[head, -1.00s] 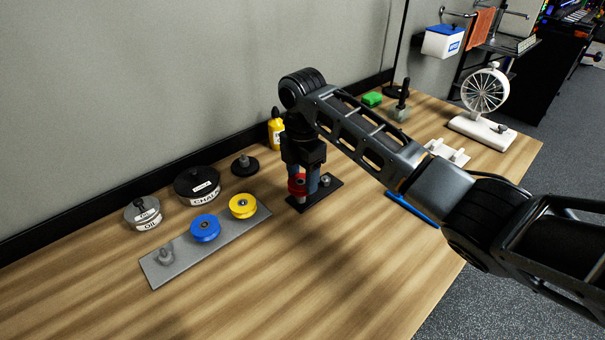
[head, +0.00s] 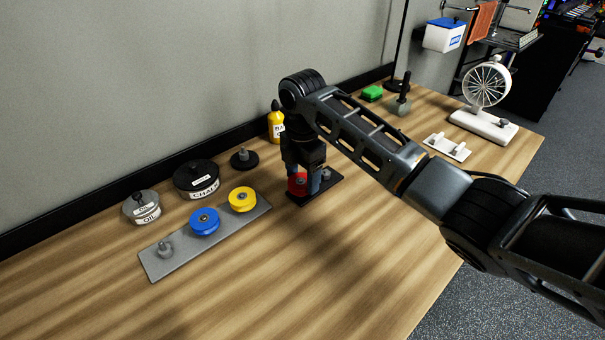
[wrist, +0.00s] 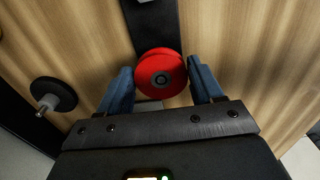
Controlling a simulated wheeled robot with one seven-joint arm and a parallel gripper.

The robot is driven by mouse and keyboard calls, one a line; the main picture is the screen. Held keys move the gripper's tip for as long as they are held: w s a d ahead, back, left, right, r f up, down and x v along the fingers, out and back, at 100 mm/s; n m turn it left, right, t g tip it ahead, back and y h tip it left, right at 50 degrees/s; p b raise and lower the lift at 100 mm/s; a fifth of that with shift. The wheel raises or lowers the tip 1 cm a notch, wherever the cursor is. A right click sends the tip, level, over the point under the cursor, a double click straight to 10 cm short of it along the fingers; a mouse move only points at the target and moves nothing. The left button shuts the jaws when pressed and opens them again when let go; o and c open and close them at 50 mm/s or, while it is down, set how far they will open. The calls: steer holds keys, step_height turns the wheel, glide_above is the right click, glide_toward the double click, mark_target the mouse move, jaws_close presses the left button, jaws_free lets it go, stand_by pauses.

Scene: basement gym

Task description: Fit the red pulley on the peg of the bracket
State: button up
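The red pulley (head: 298,183) is low over the near-left end of a small black plate (head: 303,200), seemingly resting on it. A bare grey peg (head: 326,174) stands on the plate's other end. In the wrist view the red pulley (wrist: 160,74) is face-on, a dark round centre in its hub, over the black plate (wrist: 152,28). Whether a peg fills the hub I cannot tell for sure. My gripper (head: 301,182) points down with its blue fingers on either side of the pulley. The wrist view shows narrow gaps between fingers (wrist: 161,72) and rim.
A grey plate (head: 180,260) holds a blue pulley (head: 205,221), a yellow pulley (head: 242,199) and a bare peg (head: 165,247). Jars, a black disc (head: 244,158) and a yellow bottle (head: 276,125) stand by the wall. A white pegged plate (head: 447,147) lies right. The front tabletop is clear.

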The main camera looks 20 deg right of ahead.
mark_target(303, 180)
steer(key=o, duration=0.3)
step_height(303, 180, up, 8)
steer(key=b, duration=0.1)
stand_by(0.5)
steer(key=shift+d+f, duration=0.1)
steer(key=shift+f, duration=0.05)
